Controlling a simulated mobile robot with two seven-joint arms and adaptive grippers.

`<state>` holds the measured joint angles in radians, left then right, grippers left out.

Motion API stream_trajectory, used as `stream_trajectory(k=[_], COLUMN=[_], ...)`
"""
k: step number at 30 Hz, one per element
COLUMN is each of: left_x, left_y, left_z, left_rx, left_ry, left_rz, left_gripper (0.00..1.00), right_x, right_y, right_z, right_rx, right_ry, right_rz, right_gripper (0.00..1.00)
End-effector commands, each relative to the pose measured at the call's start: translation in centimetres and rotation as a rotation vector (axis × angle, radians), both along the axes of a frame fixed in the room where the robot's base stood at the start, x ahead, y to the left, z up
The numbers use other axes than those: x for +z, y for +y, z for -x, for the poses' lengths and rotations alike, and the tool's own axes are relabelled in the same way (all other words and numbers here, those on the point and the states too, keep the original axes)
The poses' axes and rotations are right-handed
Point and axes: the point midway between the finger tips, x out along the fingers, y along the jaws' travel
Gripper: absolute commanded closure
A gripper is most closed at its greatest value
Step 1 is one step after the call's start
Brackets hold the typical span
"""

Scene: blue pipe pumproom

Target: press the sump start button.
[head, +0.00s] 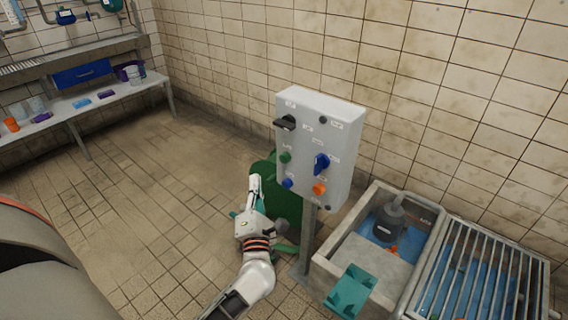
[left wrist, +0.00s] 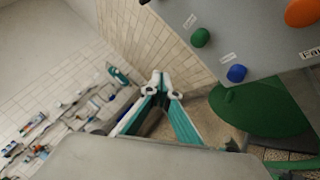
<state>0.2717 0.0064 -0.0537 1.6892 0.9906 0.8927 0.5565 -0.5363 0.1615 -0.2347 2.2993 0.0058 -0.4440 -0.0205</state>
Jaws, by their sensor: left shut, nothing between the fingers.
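The grey control box (head: 335,120) stands on a post and carries a green button (head: 285,157), a blue button (head: 287,183), an orange button (head: 319,189), a black rotary knob (head: 285,122) and a blue rotary knob (head: 321,163). Its labels are too small to read, so I cannot tell which button is the sump start. The green button (left wrist: 200,38) and blue button (left wrist: 237,73) also show in the left wrist view. My left gripper (head: 255,181) is shut and empty, left of the box near the blue button's height, apart from the buttons. My right gripper is out of view.
A green rounded object (head: 284,205) stands behind the post. A concrete sump basin (head: 335,262) with a dark pump (head: 388,222) and a metal grating (head: 480,270) lies right. A teal piece (head: 350,290) sits at the basin's front. The floor left is clear, up to a bench (head: 85,97).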

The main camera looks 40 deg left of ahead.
Motion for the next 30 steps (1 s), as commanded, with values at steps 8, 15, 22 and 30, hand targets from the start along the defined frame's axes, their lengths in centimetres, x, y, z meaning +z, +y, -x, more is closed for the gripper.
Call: stream_trajectory(k=[8, 15, 22, 30], left_x=[-0.2, -0.2, -0.5, -0.6], left_y=[0.3, 0.3, 0.1, -0.2], left_z=[-0.1, -0.3, -2.2, -5.8], left_rx=[0.01, 0.009, 0.009, 0.009], left_ry=[-0.011, -0.01, -0.008, -0.005], left_rz=[0.023, 0.021, 0.022, 0.021], left_gripper=[1.0, 1.0, 1.0, 1.0], right_x=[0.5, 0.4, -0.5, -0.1], right_y=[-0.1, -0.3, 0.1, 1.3], right_z=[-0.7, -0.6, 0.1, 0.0], right_rx=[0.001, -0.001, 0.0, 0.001], right_ry=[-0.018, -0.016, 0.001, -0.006], right_rz=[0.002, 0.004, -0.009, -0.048], right_gripper=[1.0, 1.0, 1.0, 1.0])
